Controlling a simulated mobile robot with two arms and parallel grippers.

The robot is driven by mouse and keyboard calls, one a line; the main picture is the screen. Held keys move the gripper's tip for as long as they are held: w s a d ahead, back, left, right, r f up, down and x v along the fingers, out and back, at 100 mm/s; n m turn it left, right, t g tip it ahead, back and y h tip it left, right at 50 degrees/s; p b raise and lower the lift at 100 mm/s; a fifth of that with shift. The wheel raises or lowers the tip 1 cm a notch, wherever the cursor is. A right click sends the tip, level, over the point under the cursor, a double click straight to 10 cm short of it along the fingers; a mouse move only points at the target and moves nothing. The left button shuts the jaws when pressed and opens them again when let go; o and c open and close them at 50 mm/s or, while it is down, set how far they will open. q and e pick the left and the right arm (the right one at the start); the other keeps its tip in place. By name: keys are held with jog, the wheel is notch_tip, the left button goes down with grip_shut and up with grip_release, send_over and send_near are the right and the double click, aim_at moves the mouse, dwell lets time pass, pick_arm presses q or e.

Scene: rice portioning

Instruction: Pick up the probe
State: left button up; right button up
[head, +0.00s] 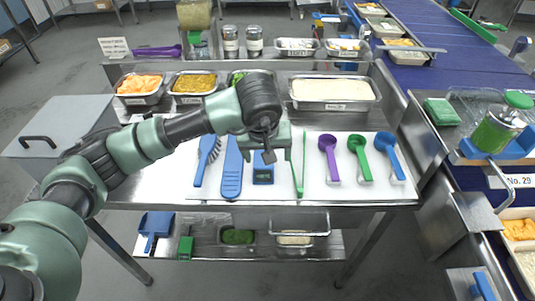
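My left arm reaches in from the left, and its gripper (267,152) hangs over the white board at the middle of the table. I cannot make out whether its fingers are apart. Just below the fingertips lies a small blue device (263,175) with a dark face, which may be the probe; the gripper hides its upper part. No probe can be identified for certain. A thin green stick-like tool (302,170) lies just right of it, and a blue paddle (232,170) just left. My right gripper is not in view.
A blue brush (206,158) lies farther left. Purple (328,146), green (358,146) and blue (386,145) scoops lie to the right. Behind stand metal pans of food, including a wide rice pan (333,106). A blue conveyor (440,35) runs at the right.

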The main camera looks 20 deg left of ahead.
pick_arm(q)
jog(key=shift+w+a+r+y, duration=0.1)
jog(key=shift+a+r+y, duration=0.1)
jog(key=shift+a, duration=0.2)
jog(key=shift+w+a+r+y, duration=0.1)
jog(key=shift+a+y, duration=0.1)
jog(key=shift+a, duration=0.15)
jog(key=shift+p+x, duration=0.5)
jog(key=shift+x, duration=0.7)
jog(key=p+x, duration=0.1)
jog(key=x, duration=0.2)
jog(key=shift+w+d+f, duration=0.1)
jog(key=shift+w+f, duration=0.45)
jog(key=shift+f, duration=0.3)
jog(key=c, duration=1.5)
jog(key=shift+o, duration=0.2)
jog(key=shift+r, duration=0.45)
notch_tip(320, 180, up, 25)
jog(key=p, duration=0.1)
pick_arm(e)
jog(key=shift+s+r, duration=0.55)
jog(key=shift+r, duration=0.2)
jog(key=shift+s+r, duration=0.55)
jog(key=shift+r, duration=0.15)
